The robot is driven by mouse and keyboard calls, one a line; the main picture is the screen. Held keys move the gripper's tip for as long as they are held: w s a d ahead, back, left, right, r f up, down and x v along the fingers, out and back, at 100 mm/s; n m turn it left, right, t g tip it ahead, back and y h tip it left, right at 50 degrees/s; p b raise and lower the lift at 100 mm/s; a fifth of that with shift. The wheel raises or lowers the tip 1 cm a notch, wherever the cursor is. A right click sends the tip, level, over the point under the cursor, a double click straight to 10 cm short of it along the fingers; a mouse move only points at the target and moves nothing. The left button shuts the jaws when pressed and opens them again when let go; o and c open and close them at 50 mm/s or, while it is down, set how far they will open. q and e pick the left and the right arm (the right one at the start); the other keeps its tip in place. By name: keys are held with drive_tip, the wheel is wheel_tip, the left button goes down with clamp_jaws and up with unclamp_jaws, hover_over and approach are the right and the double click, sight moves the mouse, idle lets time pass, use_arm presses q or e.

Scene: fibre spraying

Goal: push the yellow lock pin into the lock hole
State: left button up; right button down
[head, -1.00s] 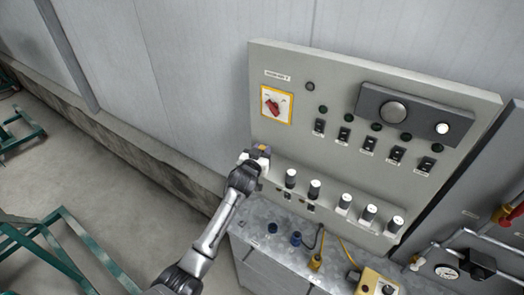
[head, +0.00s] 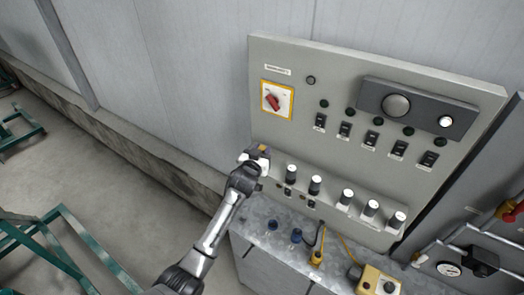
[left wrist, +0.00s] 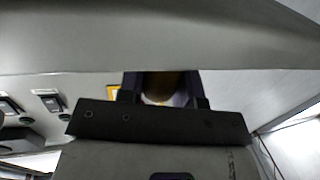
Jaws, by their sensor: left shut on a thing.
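My left gripper (head: 259,154) is at the left edge of the grey control panel, below the red rotary switch (head: 273,102) on its yellow-edged plate. It is shut on a small yellow-orange thing (head: 263,147), which looks like the lock pin; only a bit of it shows. In the left wrist view, the fingers (left wrist: 160,88) stand either side of a blurred tan-yellow shape, mostly hidden by the dark gripper body. I cannot make out the lock hole. A sliver of the yellow-edged plate (left wrist: 113,92) shows left of the fingers. My right gripper is not in view.
The control panel (head: 300,140) carries several black switches and a row of black-and-white knobs (head: 315,185). A metal ledge (head: 265,215) below holds plugs and a yellow box (head: 380,282). Green metal frames (head: 75,240) stand on the floor at left.

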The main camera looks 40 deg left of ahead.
use_arm(q)
drive_tip(key=shift+f, duration=0.45)
drive_tip(key=o, duration=1)
drive_tip(key=b+v, duration=0.2)
drive_tip(key=v, duration=1.1)
drive_tip(key=shift+s, duration=0.45)
drive_tip(key=shift+d+r, duration=0.1)
drive_tip(key=shift+d, duration=0.05)
